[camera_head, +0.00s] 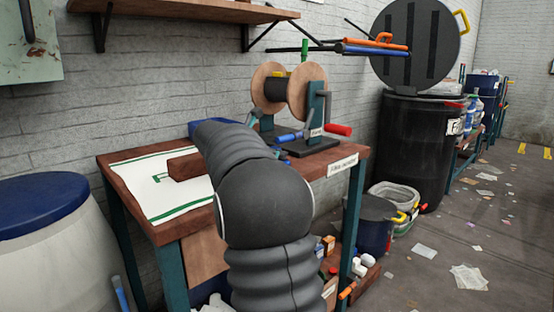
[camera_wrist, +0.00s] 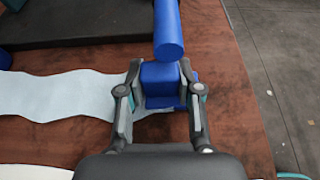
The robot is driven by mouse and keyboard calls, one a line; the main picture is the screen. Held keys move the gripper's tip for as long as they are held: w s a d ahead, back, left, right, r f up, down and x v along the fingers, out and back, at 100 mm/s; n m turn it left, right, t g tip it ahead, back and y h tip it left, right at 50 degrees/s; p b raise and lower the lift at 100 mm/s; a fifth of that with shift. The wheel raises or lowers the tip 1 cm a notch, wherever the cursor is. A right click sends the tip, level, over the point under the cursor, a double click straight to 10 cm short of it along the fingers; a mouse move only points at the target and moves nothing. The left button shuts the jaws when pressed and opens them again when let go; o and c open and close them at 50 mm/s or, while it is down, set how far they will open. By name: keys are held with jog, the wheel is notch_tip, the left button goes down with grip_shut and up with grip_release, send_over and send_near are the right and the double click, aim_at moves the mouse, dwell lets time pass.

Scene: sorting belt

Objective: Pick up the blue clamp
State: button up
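The blue clamp (camera_wrist: 163,78) shows in the wrist view as a blue block with a thick round blue bar (camera_wrist: 168,30) above it. I cannot tell whether the bar is part of it. My gripper (camera_wrist: 160,70) is open, with one finger on each side of the block. The right finger is very near or touching it; a thin gap shows at the left finger. In the head view my arm hides the gripper, and a blue bar (camera_head: 288,136) shows beside the spool stand.
The wooden workbench (camera_head: 345,151) carries a spool on a stand (camera_head: 312,146) with a red-handled crank (camera_head: 338,130). A white sheet (camera_head: 135,172) with green lines lies at the left. A pale strip (camera_wrist: 55,96) lies left of the clamp. The bench edge (camera_wrist: 245,80) is at the right.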

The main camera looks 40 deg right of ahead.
jog(key=shift+c, duration=0.8)
jog(key=shift+r, duration=0.1)
